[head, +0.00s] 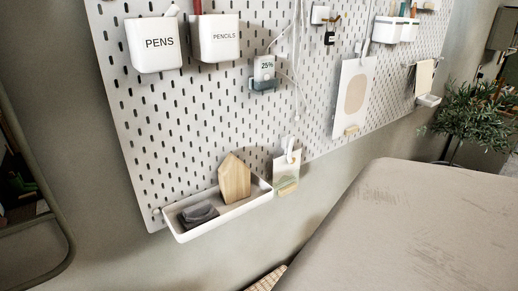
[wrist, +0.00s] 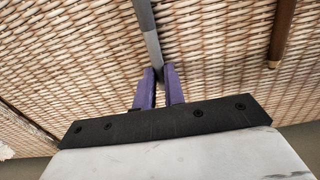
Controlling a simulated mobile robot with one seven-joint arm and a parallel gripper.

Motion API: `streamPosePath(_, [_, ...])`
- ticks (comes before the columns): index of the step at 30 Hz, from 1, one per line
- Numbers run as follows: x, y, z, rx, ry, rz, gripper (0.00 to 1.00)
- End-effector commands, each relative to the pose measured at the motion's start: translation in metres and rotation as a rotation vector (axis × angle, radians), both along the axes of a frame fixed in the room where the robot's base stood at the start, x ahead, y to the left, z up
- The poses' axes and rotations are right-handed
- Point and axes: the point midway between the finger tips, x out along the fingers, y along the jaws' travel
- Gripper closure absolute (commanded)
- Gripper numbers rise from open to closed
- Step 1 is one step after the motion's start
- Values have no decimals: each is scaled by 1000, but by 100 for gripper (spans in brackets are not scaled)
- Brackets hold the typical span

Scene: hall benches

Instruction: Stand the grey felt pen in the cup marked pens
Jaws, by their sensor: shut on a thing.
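The white cup marked PENS (head: 153,58) hangs at the upper left of the pegboard in the head view. A pale stick-like thing shows at its rim; the inside of the cup is hidden. In the wrist view my gripper (wrist: 159,76), with purple fingers, is shut on the end of the grey felt pen (wrist: 149,32). The pen points away from the fingers and runs out of the top of the picture. My gripper and the pen do not show in the head view. The cup does not show in the wrist view.
A white cup marked PENCILS (head: 215,48) hangs right beside the pens cup. Below is a white tray (head: 228,213) with a wooden block (head: 234,180). A brown rod (wrist: 283,30) and woven wicker (wrist: 80,60) show in the wrist view. A padded bench (head: 420,230) fills the lower right.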

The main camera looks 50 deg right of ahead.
Motion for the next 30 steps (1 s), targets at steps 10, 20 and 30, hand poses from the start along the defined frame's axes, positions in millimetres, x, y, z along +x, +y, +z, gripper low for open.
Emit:
streamPosePath(10, [0,0,2,0,0,0,100])
streamPosePath(20, [0,0,26,0,0,0,100])
streamPosePath(30, [0,0,52,0,0,0,100])
